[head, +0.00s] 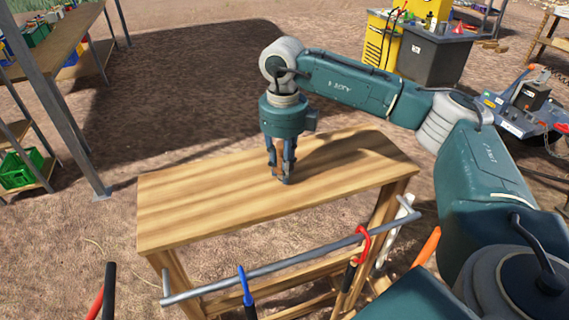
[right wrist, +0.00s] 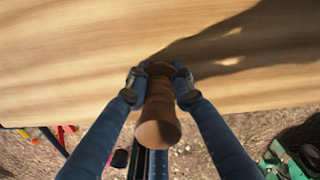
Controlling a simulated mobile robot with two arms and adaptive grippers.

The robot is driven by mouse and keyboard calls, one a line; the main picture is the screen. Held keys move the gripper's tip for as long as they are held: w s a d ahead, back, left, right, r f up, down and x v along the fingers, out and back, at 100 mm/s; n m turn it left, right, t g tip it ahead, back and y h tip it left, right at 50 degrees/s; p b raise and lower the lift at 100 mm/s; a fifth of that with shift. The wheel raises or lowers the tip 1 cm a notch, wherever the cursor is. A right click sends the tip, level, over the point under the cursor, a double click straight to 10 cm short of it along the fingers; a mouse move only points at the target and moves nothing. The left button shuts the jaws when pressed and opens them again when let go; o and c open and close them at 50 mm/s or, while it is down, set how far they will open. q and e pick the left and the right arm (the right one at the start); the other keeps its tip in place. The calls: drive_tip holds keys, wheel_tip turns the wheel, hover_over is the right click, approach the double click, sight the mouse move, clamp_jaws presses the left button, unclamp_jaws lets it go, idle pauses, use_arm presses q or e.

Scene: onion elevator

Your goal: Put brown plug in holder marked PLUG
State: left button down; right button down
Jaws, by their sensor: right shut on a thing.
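The brown plug (right wrist: 158,112) is a rounded, tapered brown piece between the fingers of my right gripper (right wrist: 157,84) in the right wrist view. Both fingertips press on its sides. In the head view my right gripper (head: 281,168) points down over the wooden table (head: 200,205), near the middle of its top. The plug is mostly hidden by the fingers there. I cannot tell whether it touches the table. I cannot make out a holder marked PLUG in either view. My left gripper is out of view.
The table top is otherwise bare. A metal rail (head: 290,262) with hanging tools runs along its near side. A shelf with a green crate (head: 20,170) stands at the left. A yellow cabinet (head: 380,45), a dark grey one (head: 436,60) and a blue machine (head: 520,105) stand beyond at the right.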

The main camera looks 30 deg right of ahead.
drive_tip(key=shift+r, duration=0.1)
drive_tip(key=shift+r, duration=0.65)
wheel_tip(320, 180, up, 8)
drive_tip(key=shift+b, duration=1.05)
wheel_tip(320, 180, up, 10)
drive_tip(key=r+p, duration=0.1)
drive_tip(key=p, duration=0.1)
drive_tip(key=n, duration=2.1)
approach(259, 218)
wheel_tip(259, 218, up, 2)
drive_tip(key=w+d, duration=0.2)
drive_tip(key=d, duration=0.1)
drive_tip(key=s+a+f+n+b, duration=0.1)
drive_tip(key=s+a+f+n, duration=0.4)
drive_tip(key=s+f+n, duration=0.5)
drive_tip(key=f+n, duration=0.1)
drive_tip(key=n, duration=0.2)
drive_tip(key=shift+s+a, duration=0.25)
